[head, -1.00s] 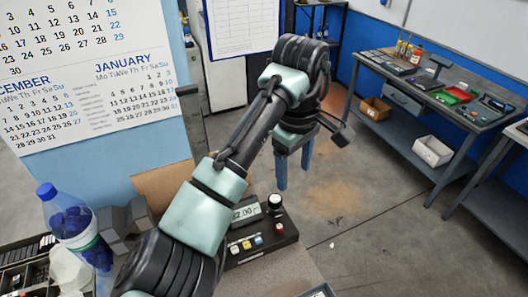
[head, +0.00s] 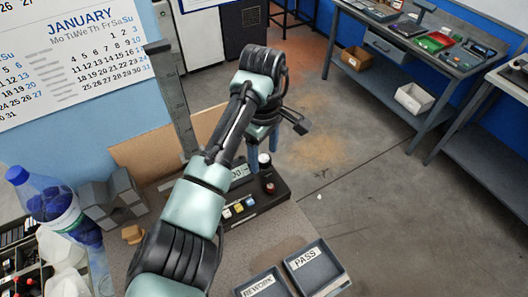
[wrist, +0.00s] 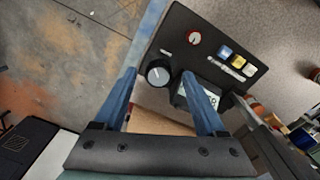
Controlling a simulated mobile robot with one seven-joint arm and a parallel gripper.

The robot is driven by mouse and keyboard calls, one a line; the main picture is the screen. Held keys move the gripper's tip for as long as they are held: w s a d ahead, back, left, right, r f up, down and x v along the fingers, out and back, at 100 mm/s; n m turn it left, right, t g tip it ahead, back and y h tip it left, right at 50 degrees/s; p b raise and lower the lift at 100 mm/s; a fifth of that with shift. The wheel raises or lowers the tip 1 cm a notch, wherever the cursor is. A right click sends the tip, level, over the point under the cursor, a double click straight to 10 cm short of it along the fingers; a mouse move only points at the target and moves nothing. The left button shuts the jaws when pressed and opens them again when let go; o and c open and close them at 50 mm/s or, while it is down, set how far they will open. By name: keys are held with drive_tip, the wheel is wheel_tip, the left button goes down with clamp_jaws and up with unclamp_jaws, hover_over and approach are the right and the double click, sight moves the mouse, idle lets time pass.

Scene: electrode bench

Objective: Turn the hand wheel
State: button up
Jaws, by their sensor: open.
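A dark control box (head: 263,199) stands on the bench, with a lit display (head: 240,172), a black knob with a pale top (head: 264,158), a red knob (head: 270,187) and several push buttons. No part is clearly marked as a hand wheel. My gripper (head: 262,147) is open and empty, its blue fingers pointing down near the box's far end. In the wrist view my gripper (wrist: 159,75) has the black knob (wrist: 158,73) showing between its fingertips. How far above the knob they are I cannot tell. One finger partly covers the display (wrist: 200,95).
A grey upright column (head: 174,95) and a cardboard-coloured panel (head: 160,150) stand behind the box. A bottle (head: 50,205) and grey blocks (head: 115,195) are at left. Trays marked REWORK (head: 262,286) and PASS (head: 312,268) lie at the front.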

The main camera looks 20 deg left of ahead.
drive_tip(key=shift+w+a+f, duration=0.15)
drive_tip(key=shift+f, duration=0.45)
clamp_jaws()
drive_tip(key=shift+r, duration=0.1)
